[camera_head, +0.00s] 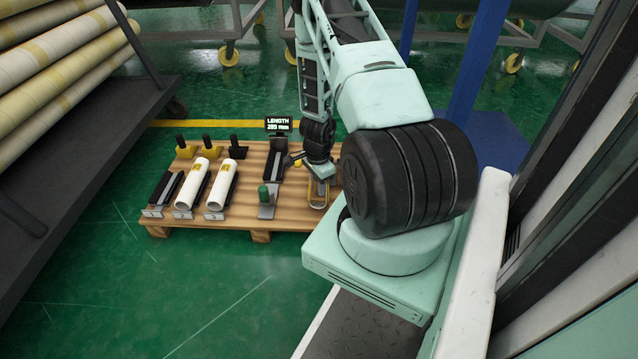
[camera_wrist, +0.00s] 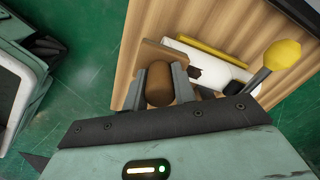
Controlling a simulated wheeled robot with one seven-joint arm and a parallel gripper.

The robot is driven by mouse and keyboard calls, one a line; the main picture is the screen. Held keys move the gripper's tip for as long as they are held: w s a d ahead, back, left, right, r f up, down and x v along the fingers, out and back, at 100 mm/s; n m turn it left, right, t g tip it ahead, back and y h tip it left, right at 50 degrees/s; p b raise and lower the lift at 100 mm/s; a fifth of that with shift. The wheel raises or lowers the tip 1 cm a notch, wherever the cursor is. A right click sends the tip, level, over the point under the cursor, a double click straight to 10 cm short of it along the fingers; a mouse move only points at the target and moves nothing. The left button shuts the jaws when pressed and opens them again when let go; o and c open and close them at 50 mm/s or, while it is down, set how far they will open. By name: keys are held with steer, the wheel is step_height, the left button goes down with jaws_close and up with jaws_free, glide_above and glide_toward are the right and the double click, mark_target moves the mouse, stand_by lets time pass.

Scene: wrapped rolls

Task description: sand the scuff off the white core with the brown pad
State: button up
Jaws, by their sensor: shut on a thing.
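My gripper (camera_wrist: 158,86) is shut on the brown pad (camera_wrist: 158,84) by its rounded brown grip, which sits between the two grey fingers in the wrist view. A flat tan-brown part shows just beyond the fingers. A white core (camera_wrist: 236,72) lies right beside the pad, with a dark scuff (camera_wrist: 195,73) on it close to the right finger. I cannot tell whether pad and core touch.
A yellow knob (camera_wrist: 282,55) stands right of the fingers. Green floor lies open in front.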

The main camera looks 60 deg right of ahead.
step_height(320, 180, up, 3)
steer(key=shift+d+r+p, duration=0.1)
steer(key=shift+r+p, duration=0.1)
steer(key=shift+p, duration=0.5)
step_height(320, 180, up, 5)
steer(key=p, duration=0.4)
steer(key=shift+p, duration=0.4)
steer(key=shift+w, duration=0.1)
